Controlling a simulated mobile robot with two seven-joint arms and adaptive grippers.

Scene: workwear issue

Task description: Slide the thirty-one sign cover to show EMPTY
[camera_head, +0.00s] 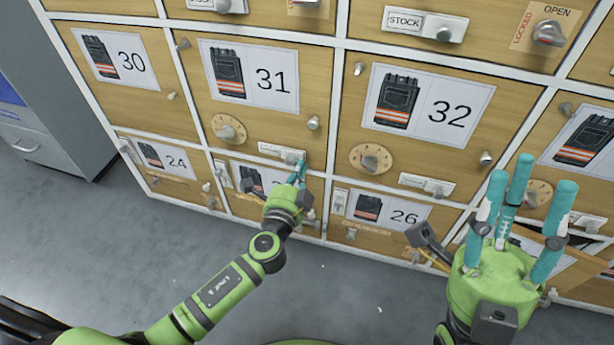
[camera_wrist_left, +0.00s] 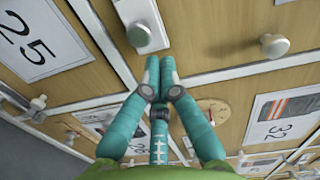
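The door numbered 31 (camera_head: 198,98) carries a picture of a dark garment with orange bands. Below that picture is its small white sign with a sliding cover and grey knob (camera_head: 268,149). No word is readable on it. The sign's end and knob also show in the left wrist view (camera_wrist_left: 140,36). My left gripper (camera_head: 299,168) is at the sign's lower right, its teal fingers drawn together with tips right by the knob. I cannot tell whether they touch it. My right gripper (camera_head: 521,196) is open and empty, fingers spread upward, in front of the lower right doors.
Door 31 also has a round dial (camera_head: 228,128) and a small knob (camera_head: 313,123). Door 32 (camera_head: 440,60) to the right has a similar sign (camera_head: 426,185). A sign above reads STOCK (camera_head: 405,20). A grey cabinet (camera_head: 50,110) stands left; the grey floor is largely clear.

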